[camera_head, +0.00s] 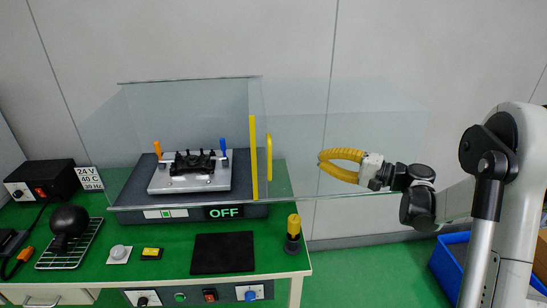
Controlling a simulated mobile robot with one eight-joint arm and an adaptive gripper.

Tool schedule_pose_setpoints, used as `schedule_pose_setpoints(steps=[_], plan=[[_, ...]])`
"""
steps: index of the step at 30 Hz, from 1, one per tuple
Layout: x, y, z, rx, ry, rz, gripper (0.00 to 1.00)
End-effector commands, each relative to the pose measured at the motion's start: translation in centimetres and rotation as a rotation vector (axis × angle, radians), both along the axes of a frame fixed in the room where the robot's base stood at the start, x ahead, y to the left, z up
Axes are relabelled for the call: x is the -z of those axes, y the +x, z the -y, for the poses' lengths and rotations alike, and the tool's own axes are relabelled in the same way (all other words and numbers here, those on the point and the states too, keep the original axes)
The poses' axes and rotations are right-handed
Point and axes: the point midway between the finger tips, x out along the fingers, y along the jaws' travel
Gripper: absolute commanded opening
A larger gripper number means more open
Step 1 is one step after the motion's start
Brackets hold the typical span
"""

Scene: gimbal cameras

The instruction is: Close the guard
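The guard (190,97) is a clear box over a machine on the green bench. A clear panel (390,110) extends from it to the right, past the bench edge. A yellow strip (253,158) and a yellow upright handle (269,157) stand where the two meet. My gripper (321,160) has curved yellow fingers pointing left, to the right of the handle and apart from it in the picture. Its tips appear close together, but I cannot tell whether it is open or shut. I see nothing in it. Its depth relative to the clear panel is unclear.
A metal fixture (190,178) with black clamps sits inside the guard, above an OFF display (223,212). A yellow-topped black post (293,234) stands at the bench's right edge. A black mat (222,253) lies in front. A blue bin (452,262) is at lower right.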

Motion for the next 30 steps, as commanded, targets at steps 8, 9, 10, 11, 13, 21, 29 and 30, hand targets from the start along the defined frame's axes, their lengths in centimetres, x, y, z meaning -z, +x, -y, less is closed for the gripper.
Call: schedule_pose_setpoints(steps=[8, 9, 10, 11, 13, 21, 29, 30], plan=[[0.3, 1.1, -0.2, -0.005, 0.054, 0.021, 0.0], [0.3, 1.4, -0.8, -0.005, 0.053, 0.021, 0.0], [0.4, 1.7, -1.2, -0.006, 0.053, 0.021, 0.0], [0.4, 2.0, -1.7, -0.006, 0.053, 0.021, 0.0], [0.4, 2.8, -3.0, -0.006, 0.052, 0.02, 0.0], [0.4, 5.8, -7.9, -0.006, 0.051, 0.02, 0.0], [0.3, 5.0, -11.0, -0.003, 0.051, 0.02, 0.0], [0.3, 4.9, -11.2, -0.003, 0.051, 0.02, 0.0]])
